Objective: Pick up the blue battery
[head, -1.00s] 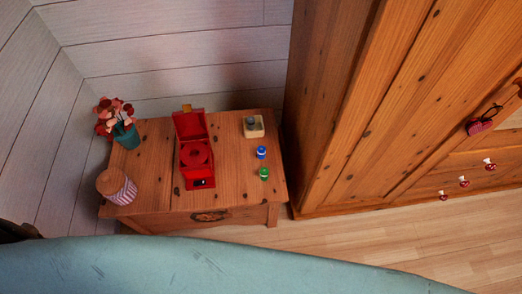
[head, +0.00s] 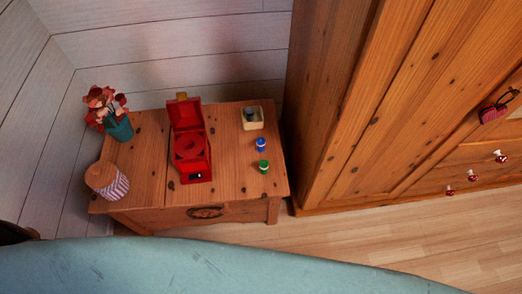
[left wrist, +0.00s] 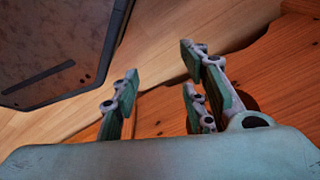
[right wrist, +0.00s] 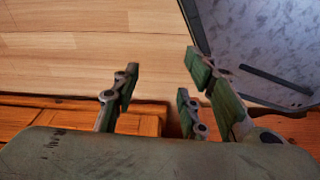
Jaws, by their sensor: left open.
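The blue battery (head: 261,145) stands upright, small, on the right part of a wooden bedside chest (head: 233,175) in the head view. A similar green battery (head: 263,167) stands just in front of it. My left gripper (left wrist: 158,72) shows in the left wrist view with its fingers spread and nothing between them. My right gripper (right wrist: 160,72) is likewise spread and empty in the right wrist view. Neither gripper shows in the head view, and neither wrist view shows the battery.
A red open music-box-like case (head: 190,148), a small beige box (head: 252,118), a teal vase with red flowers (head: 118,127) and a lidded striped jar (head: 107,181) share the chest top. A tall wooden wardrobe (head: 365,110) stands close on the right. Floor (head: 440,225) shows in front.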

